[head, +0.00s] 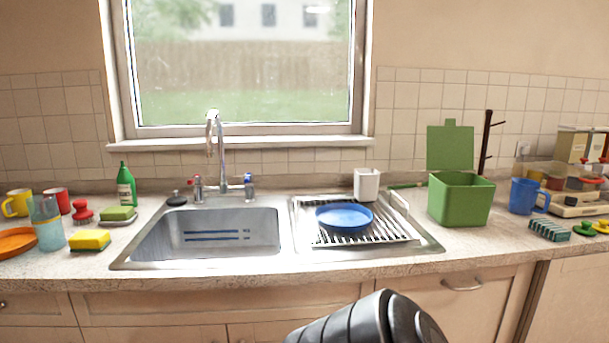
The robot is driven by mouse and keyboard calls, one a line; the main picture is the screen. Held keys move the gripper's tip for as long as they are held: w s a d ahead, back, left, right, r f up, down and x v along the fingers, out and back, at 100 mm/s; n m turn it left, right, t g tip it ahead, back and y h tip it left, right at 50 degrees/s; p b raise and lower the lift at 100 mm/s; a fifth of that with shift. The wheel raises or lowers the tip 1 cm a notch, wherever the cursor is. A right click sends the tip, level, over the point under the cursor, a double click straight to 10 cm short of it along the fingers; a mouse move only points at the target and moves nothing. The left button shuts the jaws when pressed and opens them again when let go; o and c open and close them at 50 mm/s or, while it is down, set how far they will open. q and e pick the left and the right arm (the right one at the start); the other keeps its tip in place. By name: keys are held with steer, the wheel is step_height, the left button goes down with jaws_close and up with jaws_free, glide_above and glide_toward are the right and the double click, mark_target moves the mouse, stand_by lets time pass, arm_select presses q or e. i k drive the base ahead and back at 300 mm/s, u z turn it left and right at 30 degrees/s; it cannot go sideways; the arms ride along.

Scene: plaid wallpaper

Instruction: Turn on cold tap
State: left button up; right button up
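The cold tap (248,186) has a blue-marked handle and stands at the right side of the faucet base, behind the sink. The hot tap (197,188) has a red-marked handle at the left side. The tall chrome faucet spout (219,150) rises between them in front of the window. No water stream can be made out. A dark ribbed part of my own arm shows at the bottom edge, right of centre, in front of the cabinets and well apart from the taps. Neither gripper's fingers are in view.
The sink basin (207,240) is in front of the taps. Right of it, a drying rack (397,232) holds a blue plate (344,217), with a white cup (367,184) behind. A green bottle (126,185) and sponges stand left; a green bin (461,200) stands right.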

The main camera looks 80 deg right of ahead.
mark_target(249, 176)
steer(key=z, duration=1.85)
steer(key=k, duration=0.2)
steer(key=z, duration=0.65)
